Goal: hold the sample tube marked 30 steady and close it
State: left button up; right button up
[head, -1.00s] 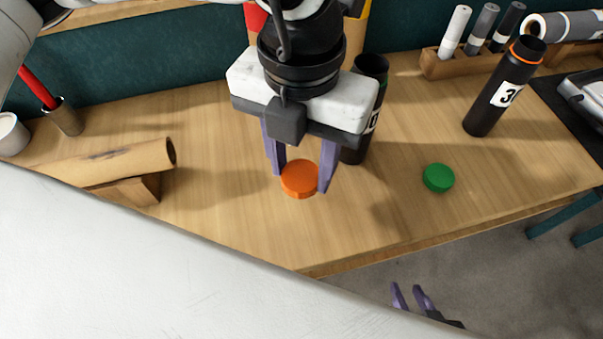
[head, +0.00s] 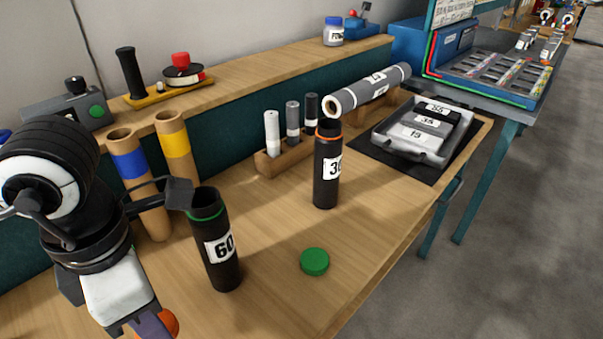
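The sample tube marked 30 (head: 325,180) stands upright on the wooden table, black, with an orange ring at its open top. No gripper touches it. The orange cap (head: 171,321) is at the lower left, partly cut off by the picture's bottom edge. My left gripper (head: 150,327) is at the cap, with a purple finger in front of it. The fingertips are out of frame or hidden, so I cannot tell whether they grip the cap. My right gripper is out of view.
A black tube marked 60 (head: 220,250), with a green ring, stands beside my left arm. A green cap (head: 314,261) lies in front of tube 30. A marker rack (head: 272,163) stands behind it, and a grey tray (head: 383,143) lies to its right.

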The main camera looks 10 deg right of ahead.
pick_arm(q)
jog(key=a+f+m, duration=0.1)
jog(key=a+m, duration=0.1)
jog(key=m, duration=0.4)
jog(key=w+a+f+m, duration=0.1)
jog(key=a+m, duration=0.1)
jog(key=m, duration=0.4)
jog(key=w+a+f+m, duration=0.1)
jog(key=a+m, duration=0.1)
jog(key=m, duration=0.3)
jog(key=shift+w+m, duration=0.25)
jog(key=shift+m, duration=0.15)
jog(key=m, duration=0.2)
jog(key=a+m, duration=0.1)
jog(key=a+f+m, duration=0.1)
jog(key=m, duration=0.1)
jog(key=shift+w+m, duration=0.25)
jog(key=shift+m, duration=0.05)
jog(key=shift+d, duration=0.15)
